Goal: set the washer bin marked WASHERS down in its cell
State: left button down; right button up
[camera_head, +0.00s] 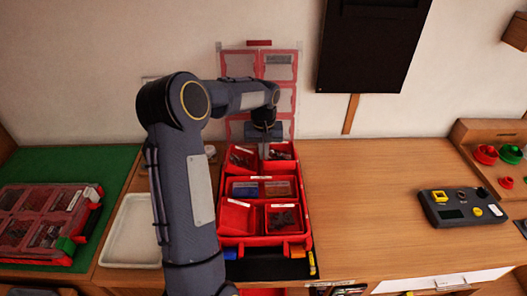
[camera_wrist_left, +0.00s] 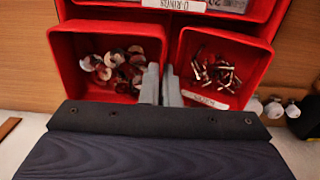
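The washer bin is a red open bin with small round discs in it, at the far right of the red case in the head view (camera_head: 280,164). It fills the left of the left wrist view (camera_wrist_left: 62,62); its WASHERS label is not readable. My left gripper (camera_head: 264,145) is over the far row of the case. In the wrist view its grey fingers (camera_wrist_left: 161,85) are close together on the bin wall beside the neighbouring bin. The bin is at its cell, roughly level; I cannot tell whether its bottom touches. My right gripper is out of view.
A red neighbour bin (camera_wrist_left: 268,50) with small metal pieces sits close beside it. The case's clear lid (camera_head: 283,100) stands open behind. A white tray (camera_head: 130,238) lies left, and a grey device (camera_head: 462,208) right. The tabletop between case and device is clear.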

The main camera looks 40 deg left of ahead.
pick_arm(q)
jog(key=shift+f+b, duration=1.65)
jog(key=shift+f, duration=0.7)
dwell(0.3)
jog(key=c, duration=1.6)
grip_release()
jog(key=shift+r, duration=0.15)
notch_tip(320, 180, up, 8)
jog(key=shift+f+b, duration=0.15)
jog(key=shift+b, duration=0.15)
jog(key=shift+f, duration=0.1)
